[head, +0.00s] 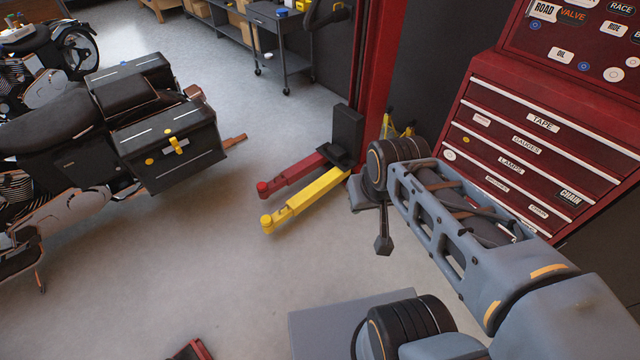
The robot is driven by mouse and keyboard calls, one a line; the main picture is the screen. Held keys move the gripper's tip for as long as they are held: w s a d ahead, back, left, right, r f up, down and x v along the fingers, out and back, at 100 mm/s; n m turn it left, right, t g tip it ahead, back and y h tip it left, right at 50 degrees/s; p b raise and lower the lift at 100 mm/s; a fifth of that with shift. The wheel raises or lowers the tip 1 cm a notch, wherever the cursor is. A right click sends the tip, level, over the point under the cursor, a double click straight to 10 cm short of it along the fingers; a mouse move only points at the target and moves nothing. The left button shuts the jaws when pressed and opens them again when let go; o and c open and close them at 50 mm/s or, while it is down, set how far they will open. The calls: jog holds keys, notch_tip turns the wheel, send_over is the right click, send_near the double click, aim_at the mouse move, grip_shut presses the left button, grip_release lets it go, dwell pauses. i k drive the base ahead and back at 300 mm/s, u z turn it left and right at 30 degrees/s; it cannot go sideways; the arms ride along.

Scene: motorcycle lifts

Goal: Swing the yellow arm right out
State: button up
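The yellow arm (305,197) is a low lift arm with a round pad at its free end. It reaches from the foot of the red lift post (378,60) toward the lower left, just above the floor. A similar red arm (295,174) lies close beside it on the far side, nearly parallel. My arm comes in from the lower right. A small dark end part that seems to be my gripper (383,243) hangs right of the yellow arm, apart from it in the picture. Its fingers are too small and dark to read.
A black motorcycle with side cases (168,148) stands at the left. A red tool cabinet (540,130) is at the right, close to my arm. A dark wheeled cart (280,20) stands at the back. The floor between motorcycle and yellow arm is clear.

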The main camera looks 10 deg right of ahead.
aim_at(305, 198)
jog(key=u, duration=0.5)
jog(key=i, duration=1.9)
jog(key=z, duration=0.3)
